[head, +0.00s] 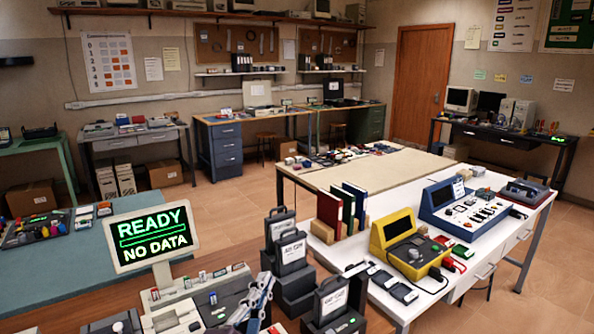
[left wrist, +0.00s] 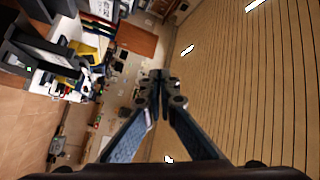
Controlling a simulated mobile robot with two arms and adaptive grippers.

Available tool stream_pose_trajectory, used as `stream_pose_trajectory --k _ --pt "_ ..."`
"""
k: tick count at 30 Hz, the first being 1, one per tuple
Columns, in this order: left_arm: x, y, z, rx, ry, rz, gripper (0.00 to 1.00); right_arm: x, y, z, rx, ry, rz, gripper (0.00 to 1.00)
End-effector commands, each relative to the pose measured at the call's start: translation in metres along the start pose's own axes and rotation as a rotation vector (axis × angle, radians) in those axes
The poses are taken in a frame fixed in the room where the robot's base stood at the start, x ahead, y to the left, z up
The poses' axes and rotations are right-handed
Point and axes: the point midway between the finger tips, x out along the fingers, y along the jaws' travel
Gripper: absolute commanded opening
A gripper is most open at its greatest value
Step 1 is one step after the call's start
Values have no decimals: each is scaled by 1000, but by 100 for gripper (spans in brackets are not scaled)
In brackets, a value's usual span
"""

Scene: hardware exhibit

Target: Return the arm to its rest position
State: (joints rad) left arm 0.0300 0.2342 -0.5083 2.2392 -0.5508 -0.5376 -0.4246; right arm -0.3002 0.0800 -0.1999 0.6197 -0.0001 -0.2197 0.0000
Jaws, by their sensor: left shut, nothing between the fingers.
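My left gripper (head: 262,287) shows at the bottom of the head view, raised in front of the grey console below the monitor. In the left wrist view its two fingers (left wrist: 158,80) meet at the tips, shut and empty. Most of my left arm is outside the head view. My right gripper is in neither view.
A monitor (head: 152,238) reading "READY NO DATA" stands left of the gripper. Black labelled cartridges (head: 291,247) stand to its right. A white table (head: 378,268) holds a yellow device (head: 407,243) and a blue device (head: 462,208). Open floor (head: 235,212) lies behind.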

Motion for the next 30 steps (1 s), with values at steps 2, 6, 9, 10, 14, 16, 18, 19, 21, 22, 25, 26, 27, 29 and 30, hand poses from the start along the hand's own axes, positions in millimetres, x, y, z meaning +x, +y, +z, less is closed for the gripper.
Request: stream_pose_trajectory --k 2,6,9,10,14,16,18,19,21,22,25,26,27,29,30 --pt "-24 31 51 -155 -176 101 0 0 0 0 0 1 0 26" --pt "-84 87 121 -399 -473 261 0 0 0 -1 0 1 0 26" --pt "-139 126 154 -551 -679 366 0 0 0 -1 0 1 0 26" --pt "-156 136 161 -591 -737 396 0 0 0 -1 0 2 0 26" --pt "-225 170 179 -730 -953 500 0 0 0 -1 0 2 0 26" --pt "-259 183 182 -786 -1054 546 0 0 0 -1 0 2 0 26" --pt "-289 192 183 -834 -1143 587 0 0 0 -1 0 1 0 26" --pt "-302 196 183 -853 -1180 603 0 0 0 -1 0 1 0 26" --pt "-331 203 181 -892 -1264 640 0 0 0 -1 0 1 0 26" --pt "-343 205 180 -907 -1299 654 0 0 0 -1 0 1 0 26" --pt "-356 223 186 -926 -1351 680 0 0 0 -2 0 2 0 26" --pt "-356 230 190 -924 -1353 682 0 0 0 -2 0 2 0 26" --pt "-355 240 195 -922 -1355 685 0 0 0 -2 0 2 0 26" --pt "-354 255 203 -920 -1359 690 0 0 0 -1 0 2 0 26" --pt "-354 265 208 -919 -1362 693 0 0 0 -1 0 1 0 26"
